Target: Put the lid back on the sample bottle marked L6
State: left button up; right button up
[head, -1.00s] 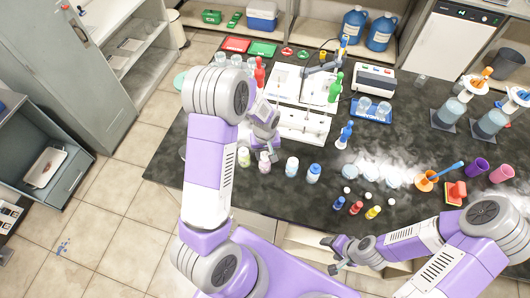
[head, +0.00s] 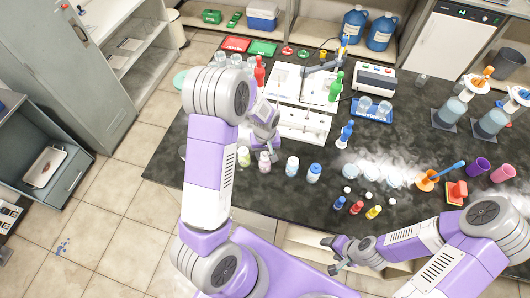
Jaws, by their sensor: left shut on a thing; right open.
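Several small sample bottles stand in a row near the front edge of the bench: one with a yellow-green band (head: 244,157), one pinkish (head: 264,164), one white and pale blue (head: 292,166) and one with a blue band (head: 314,173). Their markings are too small to read, so I cannot tell which is L6. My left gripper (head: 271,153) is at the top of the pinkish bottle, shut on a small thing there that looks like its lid. The fingers partly hide it, and I cannot tell whether it is seated. My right gripper (head: 333,256) is open and empty, low in front of the bench.
Small blue, red and yellow bottles (head: 356,208) and several small white round pieces (head: 347,190) lie right of the row. A blue-topped wash bottle (head: 345,134) stands behind. A white rack (head: 304,124) is behind the bottles. The bench's middle front is partly clear.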

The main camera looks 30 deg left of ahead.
pick_arm(q)
jog(key=o, duration=1.6)
jog(key=shift+o, duration=0.2)
jog(key=shift+r, duration=0.15)
jog(key=shift+r+p, duration=2.55)
jog(key=shift+r, duration=0.85)
grip_shut()
jog(key=shift+f, duration=0.3)
